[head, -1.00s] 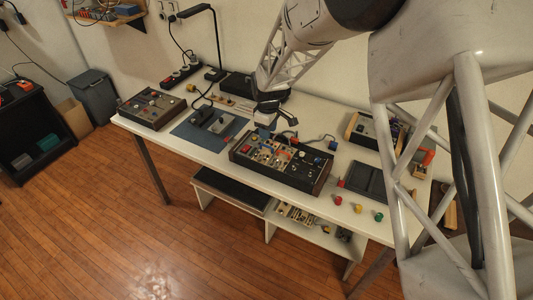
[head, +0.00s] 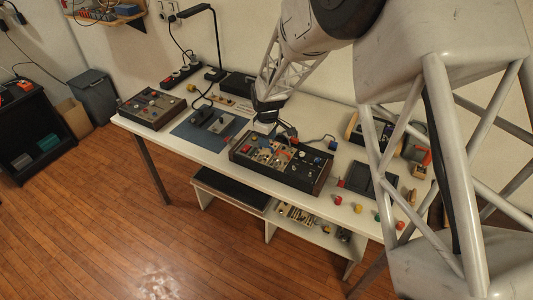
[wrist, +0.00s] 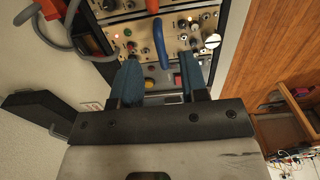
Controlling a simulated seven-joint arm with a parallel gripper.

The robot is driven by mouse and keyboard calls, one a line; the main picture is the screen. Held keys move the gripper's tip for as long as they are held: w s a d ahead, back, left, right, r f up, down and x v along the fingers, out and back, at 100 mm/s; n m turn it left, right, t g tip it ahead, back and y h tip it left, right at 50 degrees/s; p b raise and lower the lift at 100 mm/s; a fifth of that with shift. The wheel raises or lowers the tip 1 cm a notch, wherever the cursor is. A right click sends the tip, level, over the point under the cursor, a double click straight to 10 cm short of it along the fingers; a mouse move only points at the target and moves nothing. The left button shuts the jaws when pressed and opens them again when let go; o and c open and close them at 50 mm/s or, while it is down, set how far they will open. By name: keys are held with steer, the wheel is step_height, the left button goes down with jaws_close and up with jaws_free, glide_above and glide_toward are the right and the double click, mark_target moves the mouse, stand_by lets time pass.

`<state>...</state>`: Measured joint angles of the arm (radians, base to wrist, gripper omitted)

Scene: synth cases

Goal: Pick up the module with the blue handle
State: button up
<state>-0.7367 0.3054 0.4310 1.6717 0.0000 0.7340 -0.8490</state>
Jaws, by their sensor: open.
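The blue handle (wrist: 160,43) is a curved bar on a cream module (wrist: 174,50) in the wrist view. The module sits in a row with other modules in a dark case (head: 308,182) on the table. My gripper (wrist: 158,62) is open, its two blue-padded fingers on either side of the handle's near end in the picture. I cannot tell whether they touch it. In the head view my gripper (head: 266,122) is over the back left part of the case, and the arm hides some of what lies behind it.
Red and yellow knobs stand on other modules close by. A grey cable (wrist: 55,40) loops beside the case. A second case (head: 152,108) and a blue mat (head: 187,131) are to the left. A dark tray (head: 361,181) and several coloured caps (head: 357,208) are to the right.

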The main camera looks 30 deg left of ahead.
mark_target(267, 151)
steer(key=shift+s+a+f, duration=0.1)
steer(key=shift+f, duration=1.9)
jaws_close()
